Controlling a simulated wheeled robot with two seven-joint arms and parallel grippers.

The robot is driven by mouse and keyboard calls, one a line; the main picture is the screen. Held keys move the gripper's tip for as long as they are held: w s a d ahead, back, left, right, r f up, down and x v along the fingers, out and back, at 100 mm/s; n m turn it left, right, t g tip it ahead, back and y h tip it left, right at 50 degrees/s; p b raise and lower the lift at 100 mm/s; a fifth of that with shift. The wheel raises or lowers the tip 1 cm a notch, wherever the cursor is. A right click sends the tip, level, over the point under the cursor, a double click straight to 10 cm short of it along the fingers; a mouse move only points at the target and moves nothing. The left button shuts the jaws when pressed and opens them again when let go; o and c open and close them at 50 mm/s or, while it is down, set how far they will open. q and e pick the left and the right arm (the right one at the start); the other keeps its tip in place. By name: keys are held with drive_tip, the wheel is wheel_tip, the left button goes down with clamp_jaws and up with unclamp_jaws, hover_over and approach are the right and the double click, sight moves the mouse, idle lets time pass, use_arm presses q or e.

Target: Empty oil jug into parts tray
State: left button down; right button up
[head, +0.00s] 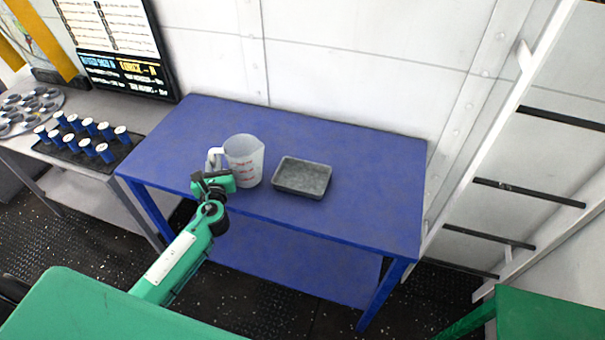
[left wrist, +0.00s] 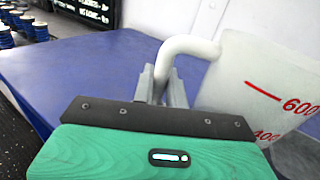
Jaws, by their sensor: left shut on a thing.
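The oil jug (head: 244,158) is a translucent white measuring jug with red marks. It stands upright on the blue table (head: 370,190), left of the tray. My left gripper (head: 211,176) is at its left side, shut on the jug's white handle. In the left wrist view the fingers (left wrist: 162,84) close around the handle's lower part, and the jug's wall (left wrist: 265,85) shows red numbers. The parts tray (head: 302,177) is a shallow grey rectangular tray lying on the table just right of the jug. Its inside looks empty. My right gripper is not in view.
A grey side table (head: 60,165) at left holds a dark tray with several blue-and-white cylinders (head: 88,132) and a round plate of parts (head: 28,108). A white ladder (head: 490,185) stands at right. The table's right half is clear.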

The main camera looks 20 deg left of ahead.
sight(223, 150)
use_arm(q)
drive_tip(key=shift+r, duration=0.1)
drive_tip(key=shift+w+d+r+m+p, duration=0.1)
drive_tip(key=shift+d+r+m+p, duration=0.15)
drive_tip(key=shift+r+m+p, duration=0.35)
drive_tip(key=shift+w+d+r+m+p, duration=0.1)
drive_tip(key=shift+d+r+m+p, duration=0.15)
drive_tip(key=shift+r+m+p, duration=0.35)
drive_tip(key=shift+w+d+r+m+t+p, duration=0.1)
drive_tip(key=shift+d+r+m+t+p, duration=0.4)
drive_tip(key=shift+r+m, duration=0.45)
drive_tip(key=shift+w+d+r+m+p, duration=0.2)
drive_tip(key=shift+d+r+m+p, duration=0.3)
drive_tip(key=shift+d+m, duration=0.25)
drive_tip(key=shift+w+d+r+m+t+p, duration=0.15)
drive_tip(key=shift+d+r+m+p, duration=0.15)
drive_tip(key=shift+d+m, duration=0.25)
drive_tip(key=shift+w+d+r+m+t+p, duration=0.15)
drive_tip(key=shift+d+r+m, duration=0.2)
drive_tip(key=shift+d+m, duration=0.15)
drive_tip(key=shift+w+d+r+m+p, duration=0.15)
drive_tip(key=shift+d+r+m+p, duration=0.15)
drive_tip(key=shift+d+m, duration=0.35)
drive_tip(key=shift+d+m+h, duration=0.1)
drive_tip(key=shift+m+h, duration=0.2)
drive_tip(key=shift+m, duration=0.3)
drive_tip(key=shift+w+d+r+m+t, duration=0.15)
drive_tip(key=shift+d+r+m+t, duration=0.1)
drive_tip(key=shift+d+m+t, duration=0.25)
